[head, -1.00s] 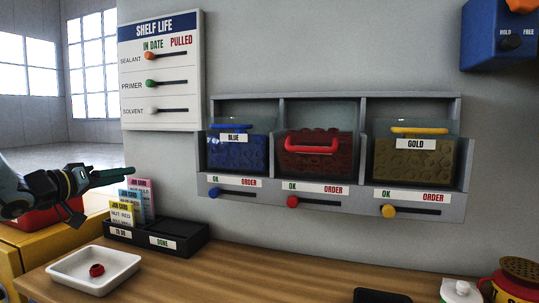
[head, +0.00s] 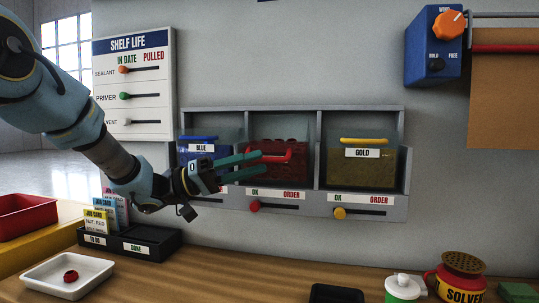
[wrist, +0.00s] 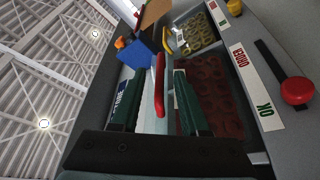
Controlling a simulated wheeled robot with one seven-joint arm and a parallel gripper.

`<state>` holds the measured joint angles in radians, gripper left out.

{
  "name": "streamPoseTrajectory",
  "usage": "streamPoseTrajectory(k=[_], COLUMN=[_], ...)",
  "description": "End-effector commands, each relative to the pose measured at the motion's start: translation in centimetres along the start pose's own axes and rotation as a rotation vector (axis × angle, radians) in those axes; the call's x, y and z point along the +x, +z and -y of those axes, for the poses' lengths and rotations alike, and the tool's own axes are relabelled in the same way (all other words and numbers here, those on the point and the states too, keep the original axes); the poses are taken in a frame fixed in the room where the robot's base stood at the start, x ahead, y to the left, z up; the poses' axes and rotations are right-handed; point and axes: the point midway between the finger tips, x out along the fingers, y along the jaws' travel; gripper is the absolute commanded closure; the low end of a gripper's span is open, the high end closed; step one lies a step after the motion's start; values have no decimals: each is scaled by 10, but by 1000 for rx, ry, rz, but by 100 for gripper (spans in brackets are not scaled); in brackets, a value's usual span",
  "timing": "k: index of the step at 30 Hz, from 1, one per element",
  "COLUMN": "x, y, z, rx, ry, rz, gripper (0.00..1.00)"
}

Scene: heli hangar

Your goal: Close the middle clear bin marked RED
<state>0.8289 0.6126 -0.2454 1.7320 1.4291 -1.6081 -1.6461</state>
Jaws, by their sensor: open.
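The middle clear bin (head: 291,178) holds red parts and has a red handle (head: 286,153). It leans out of the rack, and its handle sits lower and further forward than those of its neighbours. My gripper (head: 262,158) is open in front of this bin, reaching in from the left. In the wrist view the red handle (wrist: 159,88) shows between my two spread fingers, not clamped. The red parts (wrist: 212,95) lie beyond the right finger. I cannot read a RED name label on the bin; my fingers cover part of it.
The grey rack (head: 404,150) also holds the blue bin (head: 197,153) and the gold bin (head: 361,168), both upright. A red slider knob (head: 254,206) sits below the middle bin. The bench below carries a card holder (head: 157,246), a white tray (head: 42,283) and a solvent can (head: 462,281).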

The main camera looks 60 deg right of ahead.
Motion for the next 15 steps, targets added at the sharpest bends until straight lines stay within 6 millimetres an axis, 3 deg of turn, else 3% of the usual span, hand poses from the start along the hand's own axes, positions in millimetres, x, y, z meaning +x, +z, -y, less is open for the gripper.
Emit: streamPoseTrajectory(k=[6, 15], x=[30, 39], y=[-1, 0], z=[-1, 1], rx=[0, 1], ry=[-1, -2], rz=[0, -2], gripper=[55, 55])
